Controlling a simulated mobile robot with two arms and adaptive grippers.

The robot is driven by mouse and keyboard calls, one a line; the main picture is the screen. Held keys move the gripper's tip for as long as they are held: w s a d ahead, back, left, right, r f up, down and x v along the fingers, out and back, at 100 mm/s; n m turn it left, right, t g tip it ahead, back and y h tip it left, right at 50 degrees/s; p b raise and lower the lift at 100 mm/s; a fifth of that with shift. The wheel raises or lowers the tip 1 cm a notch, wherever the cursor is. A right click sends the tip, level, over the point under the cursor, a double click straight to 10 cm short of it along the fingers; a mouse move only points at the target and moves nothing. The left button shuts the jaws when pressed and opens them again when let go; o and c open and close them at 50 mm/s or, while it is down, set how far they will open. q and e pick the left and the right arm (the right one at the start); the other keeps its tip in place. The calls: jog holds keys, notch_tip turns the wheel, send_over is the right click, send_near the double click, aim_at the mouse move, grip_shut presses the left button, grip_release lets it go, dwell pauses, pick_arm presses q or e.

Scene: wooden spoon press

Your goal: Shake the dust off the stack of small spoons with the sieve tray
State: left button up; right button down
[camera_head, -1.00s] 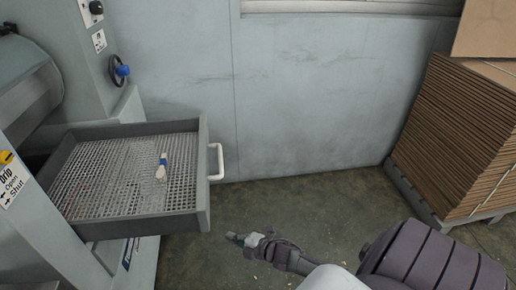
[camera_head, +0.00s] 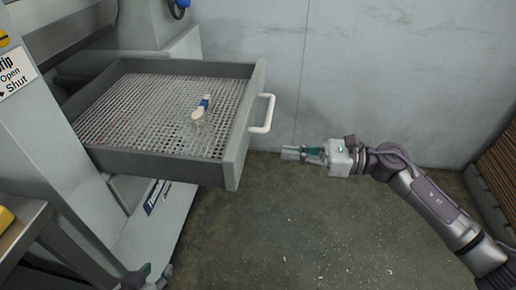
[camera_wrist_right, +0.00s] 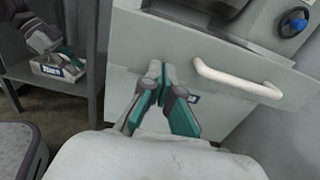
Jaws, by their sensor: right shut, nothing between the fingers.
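The sieve tray (camera_head: 247,130) is pulled out of the grey machine, with its white handle (camera_head: 264,113) on its front. The stack of small spoons (camera_head: 201,111), pale with a blue band, lies on the mesh towards the front. My right gripper (camera_head: 284,153) is shut and empty, to the right of and below the handle in the head view. In the right wrist view its fingertips (camera_wrist_right: 157,68) are before the tray front, left of the handle (camera_wrist_right: 237,83), not around it. My left gripper (camera_head: 141,277) shows only partly at the bottom edge; its fingers are unclear.
A metal table (camera_head: 22,232) stands at the lower left. The floor (camera_head: 290,235) in front of the tray is clear.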

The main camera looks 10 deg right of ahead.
aim_at(243, 148)
pick_arm(q)
jog(key=shift+s+a+f+g, duration=0.1)
jog(key=shift+s+f+g, duration=0.2)
jog(key=shift+s, duration=0.1)
pick_arm(e)
jog(key=x, duration=0.8)
jog(key=shift+w+a+f, duration=0.1)
jog(key=shift+a, duration=0.05)
